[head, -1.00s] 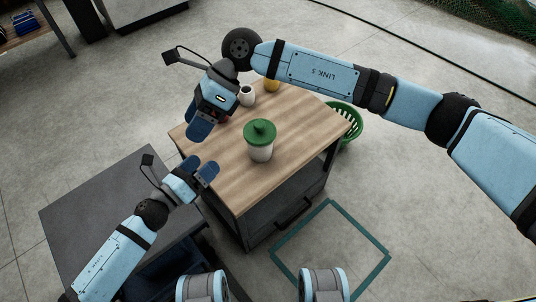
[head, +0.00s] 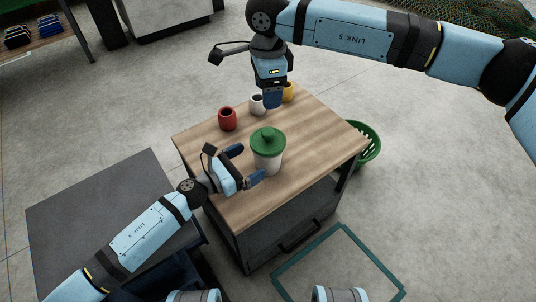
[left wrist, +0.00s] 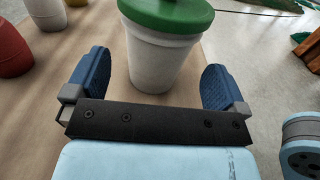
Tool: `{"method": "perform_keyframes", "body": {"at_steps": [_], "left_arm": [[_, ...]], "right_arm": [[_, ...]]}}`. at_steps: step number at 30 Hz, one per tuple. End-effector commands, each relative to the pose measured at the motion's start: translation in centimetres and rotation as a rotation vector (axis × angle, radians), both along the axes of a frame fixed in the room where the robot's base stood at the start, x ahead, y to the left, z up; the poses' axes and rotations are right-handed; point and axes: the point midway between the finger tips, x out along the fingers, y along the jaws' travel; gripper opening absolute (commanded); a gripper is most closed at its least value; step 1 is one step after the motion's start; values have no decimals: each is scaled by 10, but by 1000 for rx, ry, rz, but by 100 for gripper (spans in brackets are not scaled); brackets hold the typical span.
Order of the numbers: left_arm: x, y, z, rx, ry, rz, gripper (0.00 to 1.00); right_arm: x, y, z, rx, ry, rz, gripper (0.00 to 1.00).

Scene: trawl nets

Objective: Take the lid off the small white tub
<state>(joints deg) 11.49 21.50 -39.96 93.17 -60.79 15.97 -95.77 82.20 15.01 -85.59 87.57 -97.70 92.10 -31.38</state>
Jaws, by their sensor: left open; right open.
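The small white tub (head: 268,164) stands upright on the wooden tabletop, with its green knobbed lid (head: 268,140) on top. In the left wrist view the tub (left wrist: 160,62) is between the fingers, with the lid (left wrist: 168,14) above them. My left gripper (head: 247,164) is open, its fingers on either side of the tub's near part, with gaps showing on both sides. My right gripper (head: 272,98) is open above the back of the table, beyond the lid and apart from it. Its fingers overlap in the head view.
A red cup (head: 227,119), a white cup (head: 257,104) and a yellow cup (head: 288,92) stand along the table's back. A green basket (head: 368,150) is on the floor at right. The wooden tabletop (head: 310,150) is clear right of the tub.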

Motion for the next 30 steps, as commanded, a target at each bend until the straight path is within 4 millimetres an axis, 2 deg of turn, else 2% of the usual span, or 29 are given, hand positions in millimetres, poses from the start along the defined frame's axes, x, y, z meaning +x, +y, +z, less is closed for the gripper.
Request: {"method": "perform_keyframes", "body": {"at_steps": [3,9,21,23,28,29,30], "left_arm": [[14,-18,1,-2,-1,-1,100],[26,-37,0,-2,1,0,100],[31,-42,0,-1,2,0,100],[31,-42,0,-1,2,0,88],[31,-42,0,-1,2,0,49],[31,-42,0,-1,2,0,43],[31,-42,0,-1,2,0,43]], "right_arm": [[0,0,0,1,0,0,65],[0,0,0,1,0,0,65],[0,0,0,2,0,0,65],[0,0,0,2,0,0,65],[0,0,0,1,0,0,65],[0,0,0,1,0,0,65],[0,0,0,1,0,1,64]]}}
